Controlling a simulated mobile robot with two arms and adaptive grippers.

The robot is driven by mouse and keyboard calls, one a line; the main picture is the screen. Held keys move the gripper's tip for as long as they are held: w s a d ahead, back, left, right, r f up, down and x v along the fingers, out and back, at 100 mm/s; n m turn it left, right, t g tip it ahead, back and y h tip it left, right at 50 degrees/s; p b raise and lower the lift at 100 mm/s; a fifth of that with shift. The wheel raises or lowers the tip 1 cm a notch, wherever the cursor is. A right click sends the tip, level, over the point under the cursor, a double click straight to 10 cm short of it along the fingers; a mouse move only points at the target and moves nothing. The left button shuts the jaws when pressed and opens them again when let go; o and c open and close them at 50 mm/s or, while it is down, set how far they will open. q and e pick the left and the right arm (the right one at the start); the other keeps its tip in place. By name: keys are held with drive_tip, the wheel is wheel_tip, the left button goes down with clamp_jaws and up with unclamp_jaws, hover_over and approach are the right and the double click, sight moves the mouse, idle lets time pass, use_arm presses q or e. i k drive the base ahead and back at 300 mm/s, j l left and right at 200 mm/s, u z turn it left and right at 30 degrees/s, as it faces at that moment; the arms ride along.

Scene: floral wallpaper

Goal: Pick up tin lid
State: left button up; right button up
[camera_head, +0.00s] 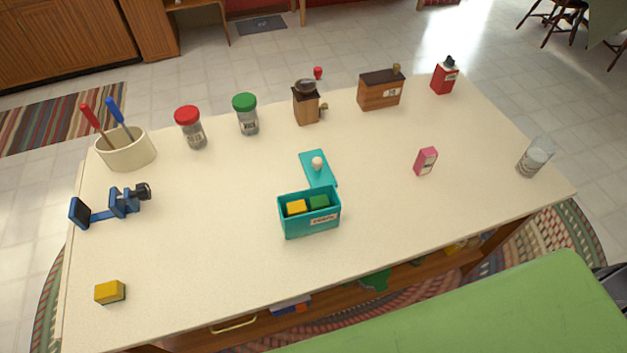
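The tin lid (320,172) is a flat teal plate with a round pale knob. It lies on the table just behind the teal tin (309,226), and I cannot tell whether the two touch. The tin is open at the top and holds a yellow block (297,207) and a green block (319,202). A pale label shows on its front. Neither my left gripper nor my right gripper is in view.
The cream tabletop (215,222) has free room around the tin and lid. A coffee grinder (306,104), shaker jars (190,128), and a wooden box (380,90) stand behind. A pink box (426,161) and glass (535,157) stand right. A blue clamp (124,203) and yellow block (110,292) are left.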

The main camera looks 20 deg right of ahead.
sight(319, 171)
drive_tip(key=l+u, duration=0.1)
drive_tip(key=l, duration=0.65)
drive_tip(key=k+l+u, duration=0.35)
drive_tip(key=l+u, duration=0.15)
